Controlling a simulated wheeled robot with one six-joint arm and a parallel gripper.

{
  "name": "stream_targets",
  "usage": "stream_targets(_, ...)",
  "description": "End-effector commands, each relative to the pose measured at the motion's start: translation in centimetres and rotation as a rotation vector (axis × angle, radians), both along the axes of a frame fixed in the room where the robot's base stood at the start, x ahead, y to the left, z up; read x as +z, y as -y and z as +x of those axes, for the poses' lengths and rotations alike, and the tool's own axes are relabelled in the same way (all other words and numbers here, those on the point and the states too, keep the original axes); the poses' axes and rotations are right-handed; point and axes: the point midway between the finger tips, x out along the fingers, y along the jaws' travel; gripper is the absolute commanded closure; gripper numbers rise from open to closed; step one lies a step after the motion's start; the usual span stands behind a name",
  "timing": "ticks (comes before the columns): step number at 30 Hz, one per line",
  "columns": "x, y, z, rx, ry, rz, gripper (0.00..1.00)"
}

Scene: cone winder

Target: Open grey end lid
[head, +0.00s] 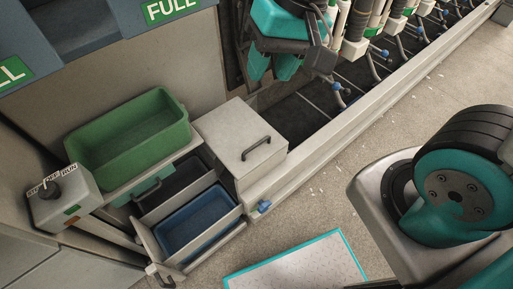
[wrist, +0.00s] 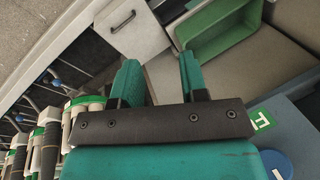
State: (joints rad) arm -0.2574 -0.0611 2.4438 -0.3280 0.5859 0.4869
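The grey end lid (head: 228,127) lies flat and closed on the box at the end of the machine, beside the green bin. Its dark bar handle (head: 256,148) is on its right part. In the wrist view the lid (wrist: 145,37) is at the top, beyond my fingers, with the handle (wrist: 123,21) at its upper left. My gripper (head: 273,72) hangs above and behind the lid in the head view, apart from it. In the wrist view my gripper (wrist: 158,62) has its two teal fingers spread, with nothing between them.
A green bin (head: 128,140) stands left of the lid. An open drawer with a blue tray (head: 198,222) juts out in front. A control box with a knob (head: 62,195) is at far left. A teal-edged mat (head: 297,268) lies on the floor. Spindles (head: 375,62) run along the machine.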

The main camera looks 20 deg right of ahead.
Motion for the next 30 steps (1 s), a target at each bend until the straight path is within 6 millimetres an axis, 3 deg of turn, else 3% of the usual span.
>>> stream_targets(1, -6.1, 0.6, 2.0, -0.149, -0.035, -0.014, 0.60)
stream_targets(3, -10.8, 1.6, 4.6, -0.372, -0.070, -0.028, 0.60)
stream_targets(6, -17.0, 2.9, 7.8, -0.662, -0.101, -0.044, 0.60)
stream_targets(10, -23.4, 4.5, 10.8, -0.957, -0.119, -0.053, 0.60)
stream_targets(13, -26.5, 5.3, 12.2, -1.107, -0.122, -0.054, 0.60)
stream_targets(18, -28.7, 5.9, 13.3, -1.224, -0.120, -0.051, 0.60)
stream_targets(23, -30.5, 5.7, 13.7, -1.232, -0.121, -0.053, 0.60)
stream_targets(30, -35.8, 5.4, 14.6, -1.229, -0.123, -0.054, 0.60)
